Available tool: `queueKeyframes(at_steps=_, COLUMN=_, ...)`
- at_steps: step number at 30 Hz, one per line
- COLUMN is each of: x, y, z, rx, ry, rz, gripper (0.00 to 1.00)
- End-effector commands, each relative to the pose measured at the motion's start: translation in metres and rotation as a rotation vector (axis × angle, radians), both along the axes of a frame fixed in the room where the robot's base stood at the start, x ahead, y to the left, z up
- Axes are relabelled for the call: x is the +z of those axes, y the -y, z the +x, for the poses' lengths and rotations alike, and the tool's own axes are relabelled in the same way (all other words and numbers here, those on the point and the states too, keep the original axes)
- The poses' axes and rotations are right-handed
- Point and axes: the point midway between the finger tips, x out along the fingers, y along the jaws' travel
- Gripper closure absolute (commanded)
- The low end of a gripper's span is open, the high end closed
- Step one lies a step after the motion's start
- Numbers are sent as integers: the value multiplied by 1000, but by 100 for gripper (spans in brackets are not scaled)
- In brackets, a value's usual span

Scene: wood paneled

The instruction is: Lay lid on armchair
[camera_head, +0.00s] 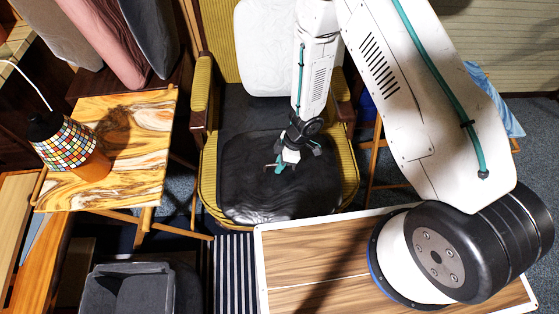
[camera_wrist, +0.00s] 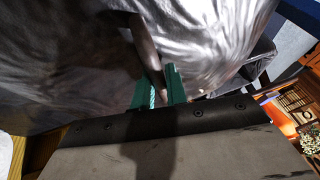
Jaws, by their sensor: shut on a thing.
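The armchair (camera_head: 209,180) is mustard yellow with wooden arms, in the middle of the head view. Its seat has a dark, shiny, wrinkled cushion (camera_head: 265,200), which fills much of the wrist view (camera_wrist: 75,75). My gripper (camera_head: 279,167) is low over the middle of the seat. In the wrist view its teal fingers (camera_wrist: 160,90) are shut on a narrow dark piece, which I take for the lid (camera_wrist: 148,45) seen edge-on. I cannot tell whether the lid touches the cushion. In the head view it is too small to make out.
A white pillow (camera_head: 265,45) leans on the chair back. A marbled side table (camera_head: 145,170) with a mosaic lamp (camera_head: 66,143) stands left. A wood-topped table (camera_head: 300,260) is in front, and a grey bin (camera_head: 125,290) is at lower left.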

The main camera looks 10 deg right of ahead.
Motion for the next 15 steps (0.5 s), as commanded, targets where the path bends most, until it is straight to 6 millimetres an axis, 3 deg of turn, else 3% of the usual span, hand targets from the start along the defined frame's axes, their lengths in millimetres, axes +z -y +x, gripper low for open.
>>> queueKeyframes(at_steps=5, x=-7, y=-4, z=0, rx=7, ry=0, rz=0, gripper=100)
queueKeyframes(at_steps=11, x=-32, y=-8, z=-1, rx=15, ry=0, rz=1, gripper=100)
queueKeyframes(at_steps=15, x=-35, y=-8, z=-1, rx=14, ry=1, rz=1, gripper=100)
